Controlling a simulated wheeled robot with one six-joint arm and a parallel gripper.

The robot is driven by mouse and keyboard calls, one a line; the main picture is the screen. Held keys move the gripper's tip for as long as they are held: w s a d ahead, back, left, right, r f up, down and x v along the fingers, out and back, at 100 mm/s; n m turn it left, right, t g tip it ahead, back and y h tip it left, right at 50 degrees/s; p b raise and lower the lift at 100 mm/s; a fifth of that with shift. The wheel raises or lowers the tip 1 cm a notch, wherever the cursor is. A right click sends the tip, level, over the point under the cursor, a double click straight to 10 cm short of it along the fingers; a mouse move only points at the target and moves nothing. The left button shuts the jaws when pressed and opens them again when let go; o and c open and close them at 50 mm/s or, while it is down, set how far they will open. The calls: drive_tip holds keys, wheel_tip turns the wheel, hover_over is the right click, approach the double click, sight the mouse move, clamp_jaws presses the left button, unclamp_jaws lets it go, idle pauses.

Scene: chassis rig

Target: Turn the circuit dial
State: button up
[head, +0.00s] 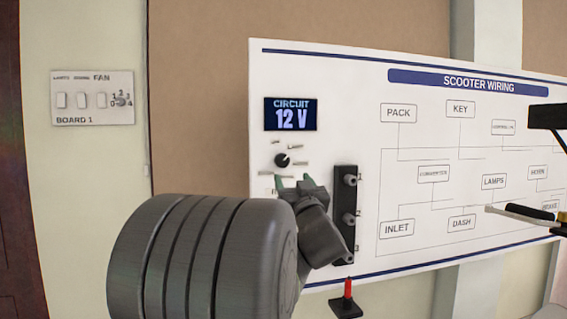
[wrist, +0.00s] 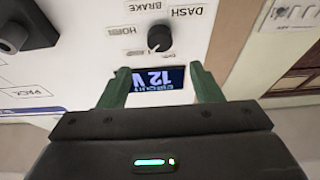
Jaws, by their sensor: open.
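The circuit dial (head: 282,160) is a small round black knob on the white scooter wiring board (head: 330,62), below a dark display (head: 290,114) reading "CIRCUIT 12 V". In the wrist view the dial (wrist: 159,38) shows upside down with printed labels around it, such as DASH, BRAKE and HORN. My gripper (head: 292,182) is just below the dial in the head view. In the wrist view its two green fingers (wrist: 158,80) are apart, with the display seen between them and the dial beyond their tips. Nothing is between the fingers, and they do not appear to hold the dial.
A black strip with several round sockets (head: 346,215) stands on the board right of my gripper. A red-tipped probe (head: 347,289) is below it. A switch panel, Board 1 (head: 92,97), is on the wall at left. Handlebar parts (head: 525,213) jut in at right.

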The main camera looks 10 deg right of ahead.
sight(283, 160)
drive_tip(key=p+x, duration=0.1)
drive_tip(key=x, duration=0.8)
drive_tip(key=shift+w+p, duration=0.25)
drive_tip(key=shift+p, duration=0.05)
drive_tip(key=c, duration=1)
